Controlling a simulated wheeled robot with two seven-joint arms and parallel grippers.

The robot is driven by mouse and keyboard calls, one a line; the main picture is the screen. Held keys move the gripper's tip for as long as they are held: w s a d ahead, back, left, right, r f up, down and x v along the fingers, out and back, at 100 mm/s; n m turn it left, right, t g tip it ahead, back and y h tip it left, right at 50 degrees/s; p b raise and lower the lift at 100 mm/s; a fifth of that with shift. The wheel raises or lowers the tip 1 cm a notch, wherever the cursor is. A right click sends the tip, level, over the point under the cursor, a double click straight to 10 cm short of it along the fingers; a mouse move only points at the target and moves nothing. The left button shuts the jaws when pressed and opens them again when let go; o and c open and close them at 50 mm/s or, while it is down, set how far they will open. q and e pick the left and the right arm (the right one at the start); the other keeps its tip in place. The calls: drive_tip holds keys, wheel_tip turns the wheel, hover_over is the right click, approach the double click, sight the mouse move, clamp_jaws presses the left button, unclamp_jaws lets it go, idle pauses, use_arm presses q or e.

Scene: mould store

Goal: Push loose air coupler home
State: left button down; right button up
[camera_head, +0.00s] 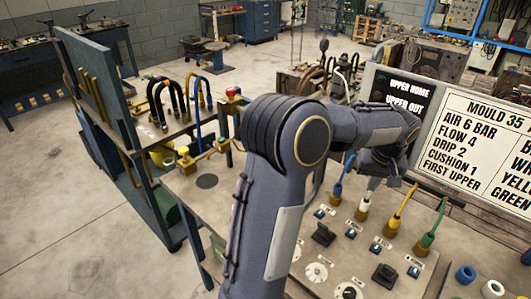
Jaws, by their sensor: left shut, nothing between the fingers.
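Several air couplers with brass-coloured bases stand in a row on the panel: a blue one (337,190), a white one (362,208), a yellow one (397,216) and a green one (429,236). I cannot tell from their heights which is loose. My left arm crosses the middle of the view, and its gripper (374,180) points down just above the white coupler. It is shut with nothing held. Whether it touches the white coupler is unclear, as the wrist hides the top of that hose. My right gripper is out of view.
The panel (215,215) carries blue switches (376,247), black knobs (323,235) and dials (316,272). A sign board (480,150) reading "MOULD 35" stands behind at right. Open floor lies at far left.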

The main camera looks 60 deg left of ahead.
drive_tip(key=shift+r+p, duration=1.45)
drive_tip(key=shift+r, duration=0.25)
